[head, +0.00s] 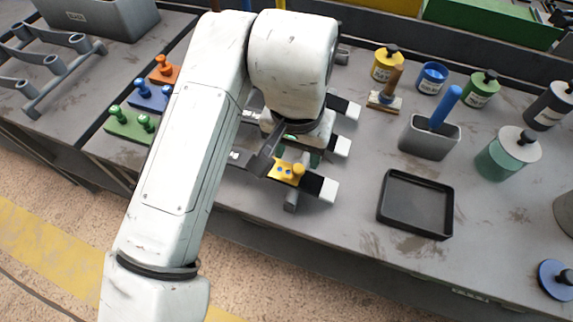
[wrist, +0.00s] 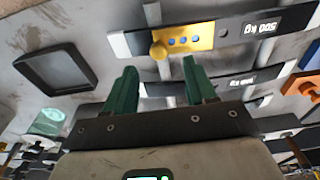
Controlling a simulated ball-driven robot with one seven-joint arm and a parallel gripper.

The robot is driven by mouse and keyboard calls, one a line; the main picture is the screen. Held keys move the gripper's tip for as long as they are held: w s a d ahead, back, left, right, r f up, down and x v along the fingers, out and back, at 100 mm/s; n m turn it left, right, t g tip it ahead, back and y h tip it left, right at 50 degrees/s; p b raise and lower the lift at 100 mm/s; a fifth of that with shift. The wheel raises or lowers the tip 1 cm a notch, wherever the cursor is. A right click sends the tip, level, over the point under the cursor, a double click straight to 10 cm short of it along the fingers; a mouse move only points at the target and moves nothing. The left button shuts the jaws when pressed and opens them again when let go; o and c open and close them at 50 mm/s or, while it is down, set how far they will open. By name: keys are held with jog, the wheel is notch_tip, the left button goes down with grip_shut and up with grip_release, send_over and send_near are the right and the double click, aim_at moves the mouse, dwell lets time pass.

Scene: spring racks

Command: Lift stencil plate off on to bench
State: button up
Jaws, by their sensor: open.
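The stencil plate is a yellow plate (head: 287,172) with blue spots and a yellow knob. It lies across a dark bar with white end pieces (head: 326,188) on the rack. In the wrist view the yellow plate (wrist: 190,40) is ahead of the fingers, its knob near the gap between them. The bar there carries a white label reading about 500 kg. My gripper (wrist: 160,66) is open and empty, its two green fingers apart from the plate. In the head view my arm hides most of the gripper and part of the rack.
Further parallel bars (head: 342,107) lie behind. An empty black tray (head: 415,205) sits right of the rack, with bare bench around it. A grey holder with a blue-handled tool (head: 428,138) and several paint pots stand behind. Green, blue and orange knobbed plates (head: 130,122) lie left.

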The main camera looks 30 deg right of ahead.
aim_at(298, 168)
jog(key=shift+w+d+f, duration=0.1)
jog(key=shift+d+f, duration=0.05)
jog(key=shift+f, duration=1.25)
jog(key=shift+d+f, duration=0.1)
jog(key=shift+f, duration=1.3)
jog(key=c, duration=1)
jog(key=shift+r, duration=0.1)
